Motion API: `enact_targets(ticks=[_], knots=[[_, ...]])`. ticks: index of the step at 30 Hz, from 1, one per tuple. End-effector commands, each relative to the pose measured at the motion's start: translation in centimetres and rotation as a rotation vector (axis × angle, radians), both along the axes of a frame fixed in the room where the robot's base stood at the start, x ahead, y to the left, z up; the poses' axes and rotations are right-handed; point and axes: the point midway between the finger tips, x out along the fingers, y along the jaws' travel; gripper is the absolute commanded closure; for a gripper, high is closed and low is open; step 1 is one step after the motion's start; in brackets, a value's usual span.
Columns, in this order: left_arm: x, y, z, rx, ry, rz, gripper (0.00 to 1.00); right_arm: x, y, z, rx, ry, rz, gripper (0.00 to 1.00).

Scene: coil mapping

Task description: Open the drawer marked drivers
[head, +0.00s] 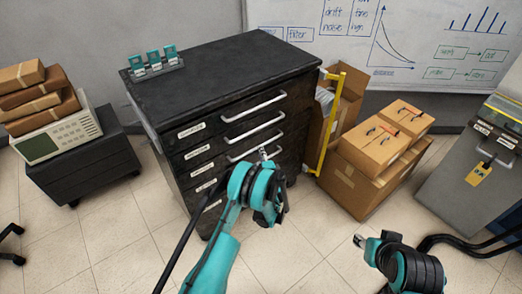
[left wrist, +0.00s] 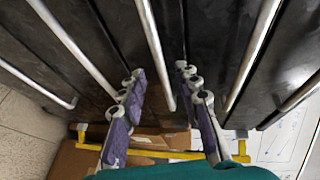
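The black drawer cabinet (head: 165,125) stands in the middle of the head view, its drawers all looking shut. White labels run down the left of its front; their words are too small to read. My left gripper (head: 264,154) is at the front, by the third handle (head: 250,148) from the top. In the left wrist view the left gripper (left wrist: 160,88) is open, its padded fingers on either side of the middle handle (left wrist: 153,45), with gaps visible. My right gripper (head: 360,241) is low over the floor at the right, away from the cabinet; its fingers are unclear.
A yellow bar frame (head: 329,125) and cardboard boxes (head: 362,187) stand close to the cabinet's right. A low dark cabinet (head: 95,160) with an instrument is at the left. A grey cabinet (head: 455,185) is at the far right. Floor in front is mostly clear.

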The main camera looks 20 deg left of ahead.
Motion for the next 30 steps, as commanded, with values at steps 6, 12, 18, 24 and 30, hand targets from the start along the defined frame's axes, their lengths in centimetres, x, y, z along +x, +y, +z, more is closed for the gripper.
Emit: enact_targets(ticks=[6, 12, 18, 24, 30], knots=[[2.8, 1.6, -0.8, -0.001, 0.001, 0.001, 0.68, 0.0, 0.0, -1.3, 0.000, 0.000, 0.000, 0.60], [3.7, 2.0, -0.8, -0.001, 0.000, -0.001, 0.68, 0.0, 0.0, -1.5, 0.000, 0.000, 0.000, 0.60], [3.7, 2.0, -0.7, -0.001, 0.000, -0.001, 0.68, 0.0, 0.0, -1.4, 0.000, 0.000, 0.000, 0.60], [3.7, 2.0, -0.8, -0.001, 0.000, -0.001, 1.00, 0.0, 0.0, -1.4, 0.000, 0.000, 0.000, 0.60], [3.7, 1.9, -0.8, -0.002, 0.000, -0.001, 1.00, 0.0, 0.0, -1.4, 0.000, 0.000, 0.000, 0.60]])
